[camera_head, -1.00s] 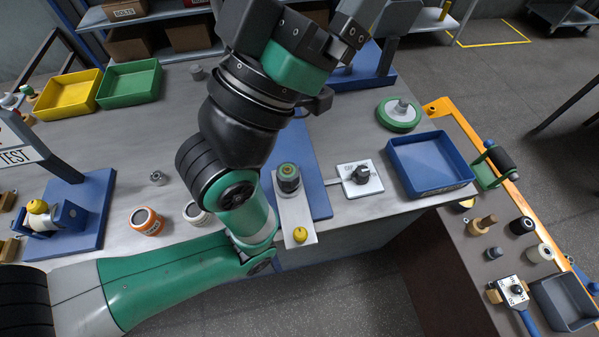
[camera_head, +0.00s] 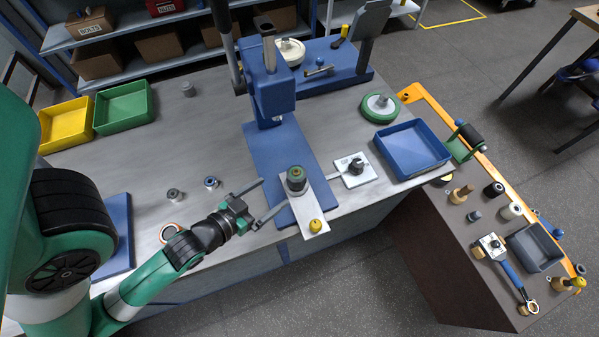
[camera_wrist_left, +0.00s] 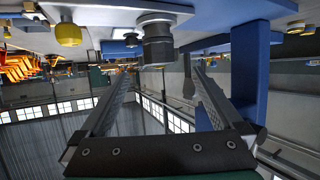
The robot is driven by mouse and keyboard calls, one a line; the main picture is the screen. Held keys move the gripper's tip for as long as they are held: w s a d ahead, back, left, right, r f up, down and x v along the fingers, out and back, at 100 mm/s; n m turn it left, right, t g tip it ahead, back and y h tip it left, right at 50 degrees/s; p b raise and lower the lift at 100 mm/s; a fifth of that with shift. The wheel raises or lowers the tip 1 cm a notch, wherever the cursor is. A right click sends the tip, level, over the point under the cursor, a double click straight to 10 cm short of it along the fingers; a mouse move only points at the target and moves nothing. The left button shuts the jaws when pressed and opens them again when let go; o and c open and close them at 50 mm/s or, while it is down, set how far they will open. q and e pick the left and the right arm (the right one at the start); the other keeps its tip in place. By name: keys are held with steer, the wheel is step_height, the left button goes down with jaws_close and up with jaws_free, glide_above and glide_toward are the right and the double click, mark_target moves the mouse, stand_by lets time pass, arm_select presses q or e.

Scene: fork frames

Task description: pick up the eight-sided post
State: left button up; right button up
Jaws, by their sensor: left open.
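A short, dark post with a greenish top (camera_head: 296,180) stands upright on a light plate (camera_head: 312,212) that lies over the blue press base. I take it for the eight-sided post, but its sides are too small to count. My left gripper (camera_head: 275,194) is open, just left of the post, with its fingers spread toward it and nothing between them. In the left wrist view the post (camera_wrist_left: 157,47) appears just past the open fingertips (camera_wrist_left: 163,73), about midway between them. My right gripper is not in view.
A yellow knob (camera_head: 316,226) sits on the plate's near end. The blue press column (camera_head: 269,85) rises behind the post. A white plate with a dark dial (camera_head: 355,169) and a blue tray (camera_head: 412,150) are to the right. Two small metal parts (camera_head: 211,183) lie left of the gripper.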

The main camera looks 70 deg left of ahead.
mark_target(297, 176)
arm_select(q)
steer(key=b+x, duration=0.1)
steer(key=x, duration=0.5)
steer(key=shift+w+a, duration=0.2)
steer(key=shift+w, duration=0.05)
steer(key=shift+w+a+f, duration=0.1)
steer(key=shift+w+f, duration=0.15)
steer(key=shift+f, duration=0.05)
steer(key=b+x, duration=0.1)
steer(key=x, duration=0.3)
steer(key=shift+w+f, duration=0.1)
steer(key=shift+w, duration=0.15)
jaws_close()
